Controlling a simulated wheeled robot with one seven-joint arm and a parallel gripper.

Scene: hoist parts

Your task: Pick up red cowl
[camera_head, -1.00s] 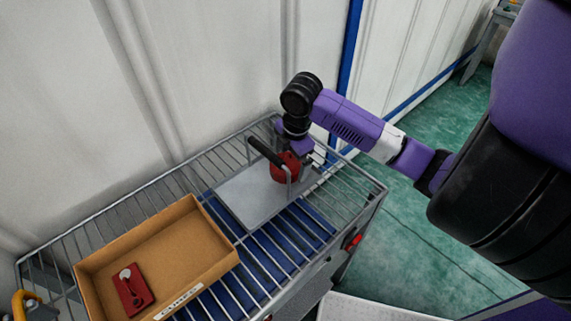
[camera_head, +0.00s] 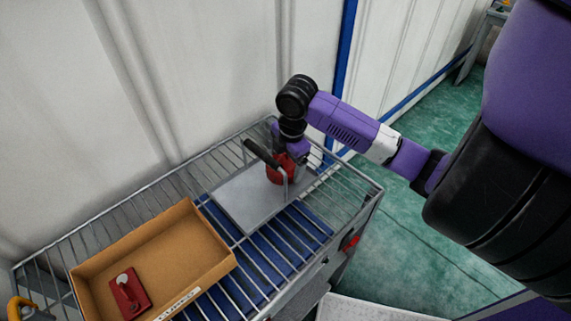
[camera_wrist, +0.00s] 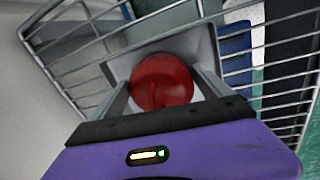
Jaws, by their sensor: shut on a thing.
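The red cowl (camera_head: 281,171) is a rounded red part over the far right part of a grey plate on the wire rack. It also shows in the wrist view (camera_wrist: 161,80) as a red dome between the two fingers. My gripper (camera_wrist: 165,92) points down and is shut on the cowl, with a finger on each side of it. In the head view my gripper (camera_head: 290,162) partly hides the cowl. Whether the cowl touches the plate I cannot tell.
The grey plate (camera_head: 243,205) has a black-handled bar (camera_head: 262,153) standing close to the cowl. A cardboard box (camera_head: 190,243) holding a red part (camera_head: 130,293) is at the left. Raised wire rails edge the rack, and a white wall is behind.

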